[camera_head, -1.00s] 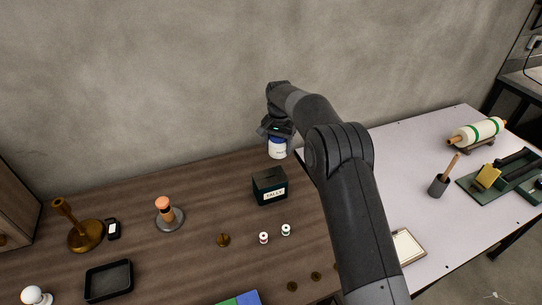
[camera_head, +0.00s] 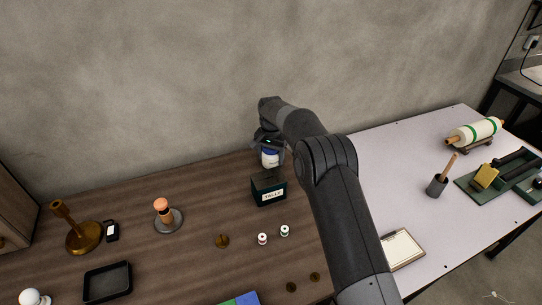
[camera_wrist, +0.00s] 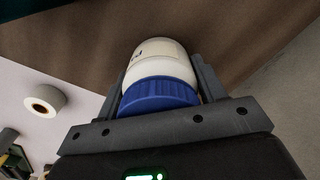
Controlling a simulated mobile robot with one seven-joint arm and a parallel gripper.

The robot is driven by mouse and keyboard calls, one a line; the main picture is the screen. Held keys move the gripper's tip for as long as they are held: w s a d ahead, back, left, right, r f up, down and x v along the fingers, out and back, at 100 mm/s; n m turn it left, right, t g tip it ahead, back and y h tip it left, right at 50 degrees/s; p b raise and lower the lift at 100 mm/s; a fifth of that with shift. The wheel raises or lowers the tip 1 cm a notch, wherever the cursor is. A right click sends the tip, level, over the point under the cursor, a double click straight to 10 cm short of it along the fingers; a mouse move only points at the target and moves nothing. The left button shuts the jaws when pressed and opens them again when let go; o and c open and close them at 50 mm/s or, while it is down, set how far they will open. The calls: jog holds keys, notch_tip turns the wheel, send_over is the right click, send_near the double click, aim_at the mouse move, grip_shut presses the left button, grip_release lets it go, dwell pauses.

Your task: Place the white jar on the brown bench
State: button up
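The white jar (camera_head: 270,159) with a blue lid is in my gripper (camera_head: 268,148). In the wrist view the jar (camera_wrist: 160,62) sits between the two fingers, with the blue lid (camera_wrist: 158,94) toward the palm. My gripper (camera_wrist: 160,85) is shut on it. In the head view the jar is over the back of the brown bench (camera_head: 195,205), just behind the dark box. Whether its base touches the bench cannot be told.
A dark box (camera_head: 268,188) labelled "TALLY" stands just in front of the jar. Two small spools (camera_head: 263,239) and a brass piece (camera_head: 222,241) lie nearer. A white table (camera_head: 375,165) adjoins on the right.

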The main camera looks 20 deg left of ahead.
jog(key=o, duration=0.4)
jog(key=shift+r, duration=0.1)
notch_tip(320, 180, up, 12)
jog(key=shift+f, duration=0.1)
dwell(0.4)
